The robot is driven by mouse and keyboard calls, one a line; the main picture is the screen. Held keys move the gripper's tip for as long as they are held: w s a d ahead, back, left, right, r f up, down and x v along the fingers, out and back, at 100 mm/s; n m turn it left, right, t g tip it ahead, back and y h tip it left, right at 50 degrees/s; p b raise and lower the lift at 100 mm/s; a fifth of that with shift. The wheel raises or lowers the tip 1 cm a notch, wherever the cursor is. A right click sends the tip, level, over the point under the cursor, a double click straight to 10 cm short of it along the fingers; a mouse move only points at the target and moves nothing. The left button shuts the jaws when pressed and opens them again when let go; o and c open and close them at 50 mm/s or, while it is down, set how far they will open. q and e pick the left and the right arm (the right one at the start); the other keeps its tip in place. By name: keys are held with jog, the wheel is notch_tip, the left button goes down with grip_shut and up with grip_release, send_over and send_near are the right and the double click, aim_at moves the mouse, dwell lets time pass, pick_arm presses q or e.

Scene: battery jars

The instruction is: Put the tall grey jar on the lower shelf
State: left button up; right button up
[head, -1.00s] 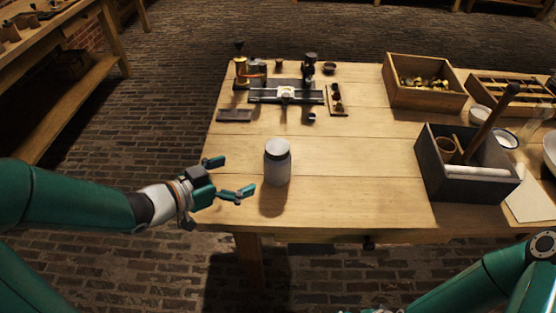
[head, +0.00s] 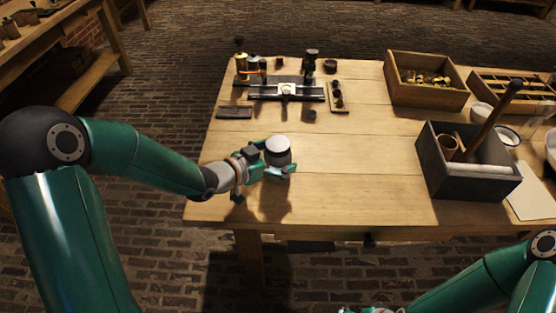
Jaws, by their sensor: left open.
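The tall grey jar (head: 278,158) stands upright near the front left of the wooden table, with a pale lid on top. My left gripper (head: 277,160) is open and reaches in from the left, with its fingers around the jar. The fingers hide part of the jar's body and its base. I cannot tell whether they touch it. A lower shelf (head: 86,88) shows under the bench at the upper left.
A dark open box (head: 463,190) with a handle stands on the right of the table (head: 350,205). Behind it is a wooden crate (head: 425,97). A metal instrument (head: 287,92) and small items stand at the back left. The table's middle is clear.

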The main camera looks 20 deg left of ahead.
pick_arm(q)
jog(key=shift+w+d, duration=0.1)
jog(key=shift+w, duration=0.1)
jog(key=c, duration=1.5)
jog(key=shift+r, duration=0.1)
